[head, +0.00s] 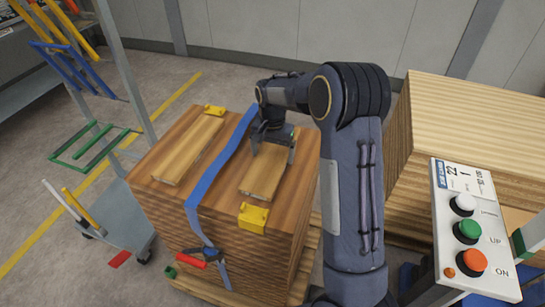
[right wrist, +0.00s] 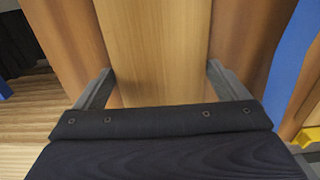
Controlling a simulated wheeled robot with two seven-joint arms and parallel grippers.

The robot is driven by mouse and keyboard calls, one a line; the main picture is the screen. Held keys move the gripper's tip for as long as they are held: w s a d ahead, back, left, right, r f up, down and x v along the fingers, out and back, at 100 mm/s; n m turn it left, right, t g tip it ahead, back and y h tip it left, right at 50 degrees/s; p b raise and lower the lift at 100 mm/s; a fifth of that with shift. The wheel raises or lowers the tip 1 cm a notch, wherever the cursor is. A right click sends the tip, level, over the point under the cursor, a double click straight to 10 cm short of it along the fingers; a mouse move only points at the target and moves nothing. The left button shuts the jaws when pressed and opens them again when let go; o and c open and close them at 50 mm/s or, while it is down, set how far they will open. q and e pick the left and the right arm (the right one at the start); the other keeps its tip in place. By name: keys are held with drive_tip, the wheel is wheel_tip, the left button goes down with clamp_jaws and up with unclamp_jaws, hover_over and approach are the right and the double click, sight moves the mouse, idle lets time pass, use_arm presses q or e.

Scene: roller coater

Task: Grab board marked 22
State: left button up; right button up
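Two light wooden boards lie on a brown wooden block stack (head: 170,200): a left board (head: 188,150) and a right board (head: 264,178). I cannot read a number 22 on either board. My right gripper (head: 273,150) is low over the far half of the right board. In the right wrist view its two fingers (right wrist: 160,75) stand apart on either side of the board (right wrist: 155,40), close to its long edges. I cannot make out contact. My left gripper is not in view.
A blue strap (head: 215,170) runs between the boards, with yellow corner pieces (head: 253,217) nearby. Red-handled pliers (head: 198,256) are at the stack's front. A button panel (head: 466,225) and a larger wood stack (head: 470,120) are right; a rack trolley (head: 120,205) is left.

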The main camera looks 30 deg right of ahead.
drive_tip(key=c, duration=0.7)
drive_tip(key=shift+c, duration=0.7)
drive_tip(key=shift+r, duration=0.15)
